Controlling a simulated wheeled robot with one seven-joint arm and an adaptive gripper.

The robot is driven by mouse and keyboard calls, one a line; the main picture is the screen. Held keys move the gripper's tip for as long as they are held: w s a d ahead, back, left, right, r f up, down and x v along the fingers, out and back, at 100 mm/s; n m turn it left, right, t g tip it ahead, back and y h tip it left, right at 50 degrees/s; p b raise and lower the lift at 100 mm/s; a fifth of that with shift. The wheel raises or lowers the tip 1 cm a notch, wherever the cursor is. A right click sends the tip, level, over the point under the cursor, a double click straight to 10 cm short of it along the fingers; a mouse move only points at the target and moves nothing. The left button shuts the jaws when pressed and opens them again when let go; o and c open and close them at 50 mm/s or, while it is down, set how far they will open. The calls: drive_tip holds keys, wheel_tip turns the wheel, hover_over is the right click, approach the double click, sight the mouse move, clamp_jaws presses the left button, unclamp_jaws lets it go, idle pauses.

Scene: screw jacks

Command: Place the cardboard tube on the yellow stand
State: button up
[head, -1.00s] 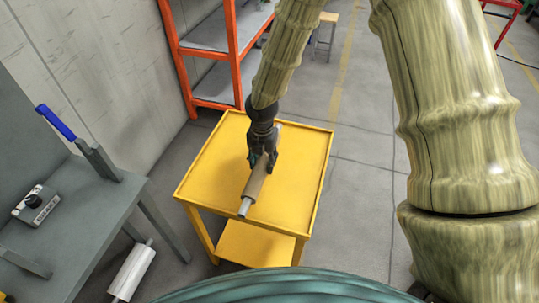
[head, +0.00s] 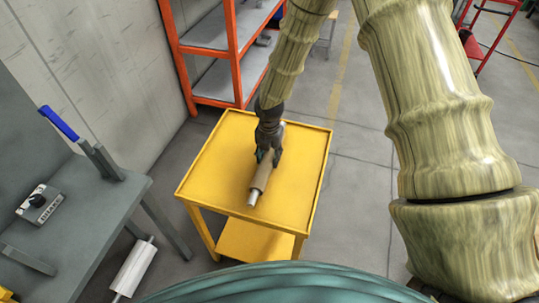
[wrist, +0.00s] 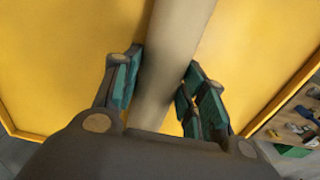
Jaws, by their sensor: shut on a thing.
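In the wrist view, the tube (wrist: 172,60) runs between the teal finger pads of my gripper (wrist: 160,95). The yellow top (wrist: 70,60) fills the background there. I cannot tell whether the tube touches the top or hangs a little above it.
A white roll (head: 133,268) is on the floor below. An orange shelf rack (head: 215,52) stands behind the stand. The rest of the yellow top is clear.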

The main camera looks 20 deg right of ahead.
sight(269, 155)
drive_tip(key=o, duration=1.4)
drive_tip(key=shift+f, duration=0.1)
wheel_tip(269, 155, up, 12)
drive_tip(key=b, duration=0.1)
drive_tip(key=shift+b, duration=0.35)
drive_tip(key=shift+r, duration=0.25)
